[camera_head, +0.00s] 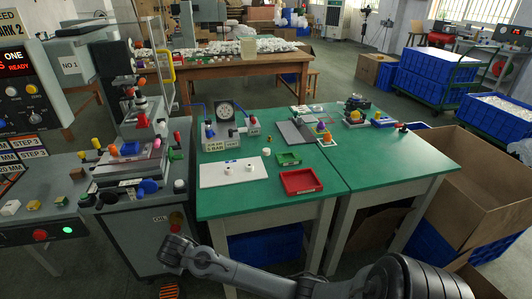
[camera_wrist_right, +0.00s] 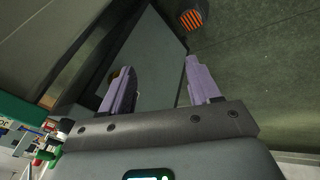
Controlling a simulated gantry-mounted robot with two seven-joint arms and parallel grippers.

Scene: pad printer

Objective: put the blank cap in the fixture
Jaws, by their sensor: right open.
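Small white caps (camera_head: 250,168) stand on a white board (camera_head: 216,178) on the green table in the head view. Another small white cap-like piece (camera_head: 180,185) sits at the right edge of the grey pad printer. I cannot tell which one is the blank cap. The printer's bed (camera_head: 130,168) carries several coloured parts, and the fixture is not clearly distinguishable there. My right gripper (camera_wrist_right: 158,88) is open and empty in the wrist view, its purple fingers apart, facing grey surfaces. In the head view my right arm reaches low in front of the printer cabinet. My left gripper is not in view.
A gauge box (camera_head: 222,135) stands behind the board. A control panel (camera_head: 22,90) is at the left. A large cardboard box (camera_head: 478,175) stands at the right. The table's front is mostly clear.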

